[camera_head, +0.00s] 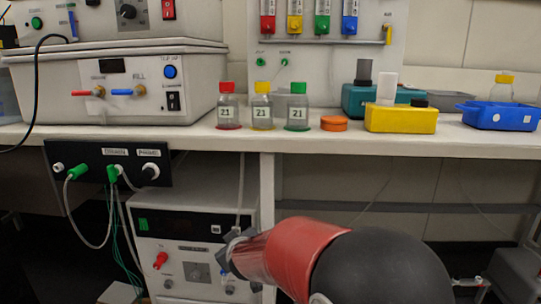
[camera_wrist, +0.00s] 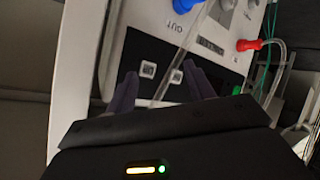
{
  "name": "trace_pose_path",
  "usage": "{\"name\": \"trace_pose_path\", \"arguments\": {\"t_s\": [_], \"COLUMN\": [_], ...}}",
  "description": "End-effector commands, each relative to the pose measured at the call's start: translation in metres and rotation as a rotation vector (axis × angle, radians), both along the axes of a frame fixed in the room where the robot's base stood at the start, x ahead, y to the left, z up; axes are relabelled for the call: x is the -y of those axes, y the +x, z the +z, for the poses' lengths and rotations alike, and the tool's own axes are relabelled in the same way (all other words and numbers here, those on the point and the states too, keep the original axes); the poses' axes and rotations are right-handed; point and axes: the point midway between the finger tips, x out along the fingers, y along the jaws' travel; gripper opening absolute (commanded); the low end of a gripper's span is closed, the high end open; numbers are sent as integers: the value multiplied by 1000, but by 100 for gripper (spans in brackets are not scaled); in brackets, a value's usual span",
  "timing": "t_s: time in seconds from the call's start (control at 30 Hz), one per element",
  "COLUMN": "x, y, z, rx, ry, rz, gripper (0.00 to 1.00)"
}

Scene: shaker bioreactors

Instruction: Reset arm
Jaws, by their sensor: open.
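My gripper (camera_wrist: 160,88) is open in the wrist view, its two dark fingers apart with nothing held between them. In the head view my red and black arm reaches in from the bottom, below the bench top. Its far end is in front of the white lower instrument (camera_head: 190,225) and covers part of its right side. The fingers are not clear there, and I cannot tell whether they touch anything.
On the bench (camera_head: 365,147) stand bottles with red (camera_head: 228,108), yellow (camera_head: 262,108) and green (camera_head: 297,108) caps. An orange lid (camera_head: 334,123), a yellow rack (camera_head: 400,119) and a blue tray (camera_head: 500,116) lie to the right. Loose tubes hang from the black connector panel (camera_head: 90,158) at left.

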Motion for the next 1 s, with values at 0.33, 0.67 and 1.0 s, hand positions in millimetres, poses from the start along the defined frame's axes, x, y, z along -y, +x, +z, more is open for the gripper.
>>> {"name": "trace_pose_path", "arguments": {"t_s": [0.33, 0.67, 1.0], "x": [129, 227, 247], "y": [-130, -284, -322], "z": [69, 57, 71], "rx": [-312, -547, -594], "ry": [250, 281, 276], "rz": [-144, -516, -648], "gripper": [53, 53, 53]}}
